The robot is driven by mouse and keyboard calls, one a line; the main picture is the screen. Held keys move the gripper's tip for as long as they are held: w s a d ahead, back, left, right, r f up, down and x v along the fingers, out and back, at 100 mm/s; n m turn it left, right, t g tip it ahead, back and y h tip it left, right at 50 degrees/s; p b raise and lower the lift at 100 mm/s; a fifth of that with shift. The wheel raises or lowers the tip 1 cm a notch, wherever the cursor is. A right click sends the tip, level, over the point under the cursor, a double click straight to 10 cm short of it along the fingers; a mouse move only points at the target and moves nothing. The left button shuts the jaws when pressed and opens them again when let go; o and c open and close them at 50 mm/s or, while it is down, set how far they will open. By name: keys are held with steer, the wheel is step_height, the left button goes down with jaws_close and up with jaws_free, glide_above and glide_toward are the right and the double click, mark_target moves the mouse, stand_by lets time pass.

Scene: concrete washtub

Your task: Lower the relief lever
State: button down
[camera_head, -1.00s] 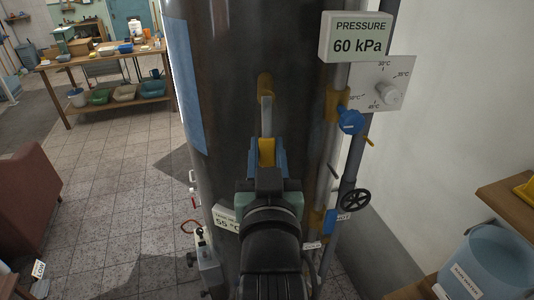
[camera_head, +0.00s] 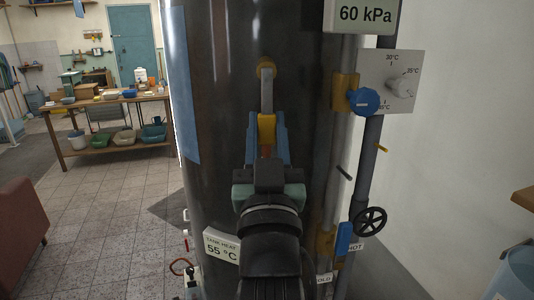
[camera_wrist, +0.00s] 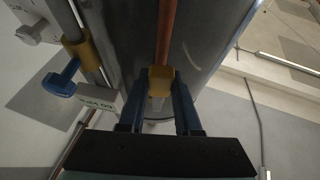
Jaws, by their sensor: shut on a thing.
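What looks like the relief lever (camera_head: 266,97) is a grey bar on the dark tank's (camera_head: 222,90) front. The wrist view is upside down and also shows the yellow block (camera_wrist: 160,81) between the fingers. A copper-coloured rod (camera_wrist: 168,28) runs on from the block. No label on the lever is visible.
Right of the lever are a 60 kPa pressure sign (camera_head: 361,14), a blue knob (camera_head: 364,102), a temperature dial (camera_head: 402,85), pipes and a black handwheel (camera_head: 370,221). A tank heat sign (camera_head: 222,246) reads 55 °C at lower left. A workbench (camera_head: 105,103) stands far back left, with open floor before it.

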steer(key=shift+w+r, duration=0.1)
stand_by(0.3)
steer(key=c, duration=0.6)
jaws_free()
steer(key=b+v, duration=0.4)
steer(key=v, duration=0.9)
steer(key=shift+w, duration=0.15)
